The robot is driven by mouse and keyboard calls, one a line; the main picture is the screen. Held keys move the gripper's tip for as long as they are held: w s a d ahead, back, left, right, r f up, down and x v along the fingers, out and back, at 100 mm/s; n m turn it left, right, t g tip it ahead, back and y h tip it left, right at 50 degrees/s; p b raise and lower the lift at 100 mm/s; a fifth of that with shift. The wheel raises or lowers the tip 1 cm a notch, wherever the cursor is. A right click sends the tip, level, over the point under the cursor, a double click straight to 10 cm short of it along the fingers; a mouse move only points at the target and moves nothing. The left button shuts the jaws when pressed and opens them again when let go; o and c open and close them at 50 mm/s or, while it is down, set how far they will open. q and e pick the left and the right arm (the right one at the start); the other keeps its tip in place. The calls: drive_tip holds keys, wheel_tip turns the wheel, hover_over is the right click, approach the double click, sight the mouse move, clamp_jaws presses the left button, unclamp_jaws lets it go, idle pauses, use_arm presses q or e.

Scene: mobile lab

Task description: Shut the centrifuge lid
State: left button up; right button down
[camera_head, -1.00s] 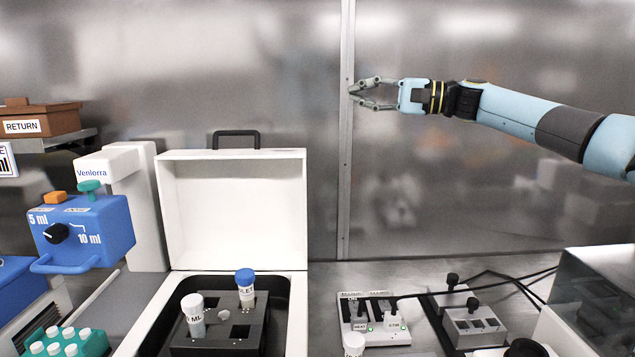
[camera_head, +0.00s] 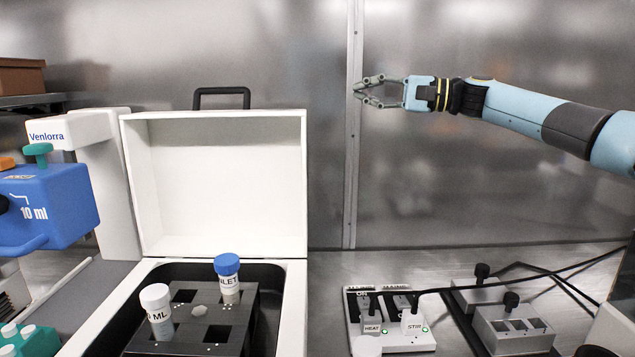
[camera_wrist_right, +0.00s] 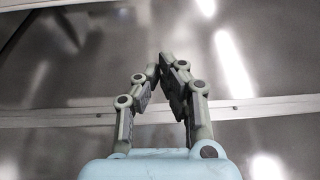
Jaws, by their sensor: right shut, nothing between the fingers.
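The centrifuge (camera_head: 296,310) is a white box at lower middle-left in the head view. Its white lid (camera_head: 215,185) stands open and upright at the back, inner side facing me, with a black handle (camera_head: 221,91) on its top edge. Inside, a dark rotor block (camera_head: 243,322) holds a white-capped tube (camera_head: 157,308) and a blue-capped tube (camera_head: 228,276). My right gripper (camera_head: 357,92) is shut and empty, in the air to the right of the lid, about level with the handle. In the right wrist view its fingertips (camera_wrist_right: 160,62) come together before the metal wall. My left gripper is out of view.
A blue pipetting device (camera_head: 50,205) on a white Venlorra stand (camera_head: 112,185) is close on the lid's left. To the right are a heat and stir unit (camera_head: 390,335), metal blocks (camera_head: 515,330) and black cables. Air between gripper and lid looks clear.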

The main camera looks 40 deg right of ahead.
wheel_tip(320, 180, down, 16)
drive_tip(key=r+b, duration=0.1)
drive_tip(key=b, duration=1.1)
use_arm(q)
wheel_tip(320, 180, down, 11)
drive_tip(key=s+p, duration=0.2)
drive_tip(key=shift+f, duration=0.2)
use_arm(e)
drive_tip(key=w+a, duration=0.5)
drive_tip(key=a, duration=0.3)
drive_tip(key=shift+w, duration=0.35)
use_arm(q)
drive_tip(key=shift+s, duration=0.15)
use_arm(e)
drive_tip(key=shift+f, duration=0.1)
